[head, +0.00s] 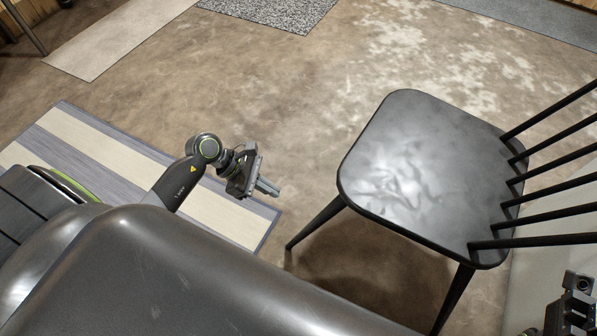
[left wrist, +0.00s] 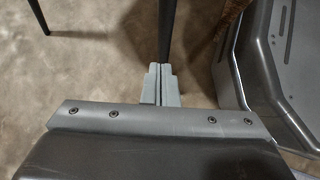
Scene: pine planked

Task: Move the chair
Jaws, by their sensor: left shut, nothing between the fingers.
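A black chair (head: 425,180) with a glossy seat and spindle back stands on the floor at the right of the head view, its backrest toward the right edge. My left gripper (head: 269,188) is to the left of the seat, apart from it, with its fingers shut and empty. In the left wrist view the shut fingers (left wrist: 160,72) point at a dark chair leg (left wrist: 165,30); I cannot tell whether they touch it. Part of my right arm shows at the bottom right corner, but its fingers are out of view.
A striped rug (head: 110,150) lies under my left arm. A beige mat (head: 120,38) and a speckled grey mat (head: 270,10) lie at the back. The brown floor behind the chair and between the mats is clear. My own dark body fills the lower left.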

